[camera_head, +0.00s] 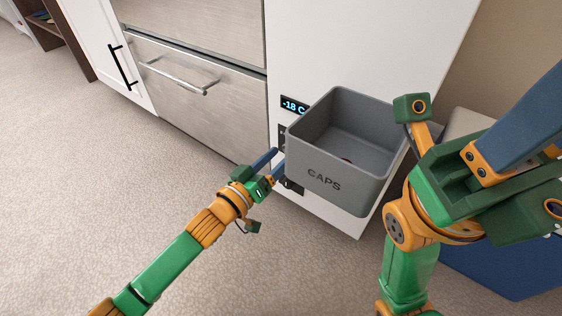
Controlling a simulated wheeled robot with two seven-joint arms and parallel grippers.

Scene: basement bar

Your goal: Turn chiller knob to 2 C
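A small dark display (293,105) on the white cabinet front reads "-18 C" in blue. Below it are dark panel pieces, and a dark fitting (292,186) shows low, just past my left gripper. I cannot clearly make out the knob; the gripper and the grey bin hide part of this area. My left gripper (281,160) points at the panel, its two blue fingers apart with nothing seen between them. I cannot tell whether they touch the panel. My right gripper (530,115) is at the right edge, its fingertips out of frame.
A grey open bin marked "CAPS" (325,182) juts from the white front beside the panel, with a small reddish thing inside. Steel drawers (190,95) with a bar handle and a white door (110,45) stand left. Carpeted floor (90,180) is clear at left.

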